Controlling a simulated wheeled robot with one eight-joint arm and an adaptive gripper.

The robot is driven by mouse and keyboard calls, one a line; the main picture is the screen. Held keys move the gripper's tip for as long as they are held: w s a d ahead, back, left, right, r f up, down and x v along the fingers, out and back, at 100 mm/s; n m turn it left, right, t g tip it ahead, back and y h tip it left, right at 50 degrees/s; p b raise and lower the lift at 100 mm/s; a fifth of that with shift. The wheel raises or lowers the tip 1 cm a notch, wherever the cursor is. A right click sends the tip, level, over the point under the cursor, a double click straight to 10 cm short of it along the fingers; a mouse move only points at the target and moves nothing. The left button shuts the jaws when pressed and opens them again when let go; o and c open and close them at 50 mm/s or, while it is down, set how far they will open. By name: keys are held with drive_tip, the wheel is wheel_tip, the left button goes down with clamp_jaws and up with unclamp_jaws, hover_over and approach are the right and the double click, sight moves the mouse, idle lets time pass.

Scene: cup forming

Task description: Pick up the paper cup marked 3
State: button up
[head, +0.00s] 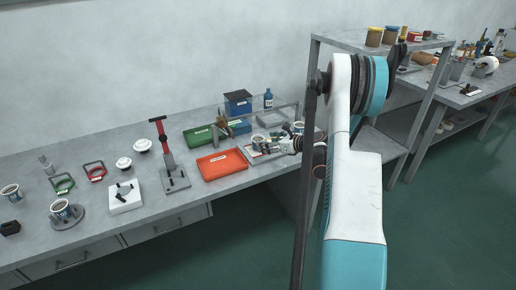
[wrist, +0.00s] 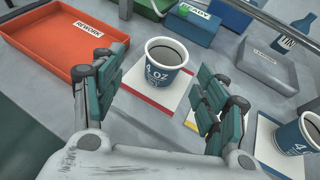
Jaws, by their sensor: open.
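A blue-and-white paper cup (wrist: 167,72) stands upright on a white square with a red edge (wrist: 150,108) in the wrist view. Its label reads "OZ", with a digit I cannot read surely. My gripper (wrist: 160,66) is open, its two teal-padded fingers on either side of this cup, with visible gaps. A second blue cup (wrist: 299,138), whose digit looks like 4, stands at the right edge on another white square. In the head view, my gripper (head: 291,144) is at the right end of the bench, beside a cup (head: 258,141).
An orange tray labelled REWORK (wrist: 60,45) lies left of the cup. A blue box (wrist: 190,27), a grey tray (wrist: 268,62) and a blue bottle (wrist: 295,40) are behind. More cups (head: 61,210) and a red-handled press (head: 168,160) stand farther left along the bench.

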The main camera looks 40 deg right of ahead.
sight(254, 139)
drive_tip(key=shift+d+r+b+x, duration=0.1)
drive_tip(key=shift+b+x, duration=0.3)
drive_tip(key=shift+x, duration=0.75)
drive_tip(key=shift+d+r+b+x, duration=0.1)
drive_tip(key=shift+b+x, duration=0.35)
drive_tip(key=shift+x, duration=0.75)
drive_tip(key=shift+d+r+b+x, duration=0.15)
drive_tip(key=shift+b+x, duration=0.25)
drive_tip(key=shift+x, duration=0.75)
drive_tip(key=shift+w, duration=0.1)
drive_tip(key=c, duration=0.9)
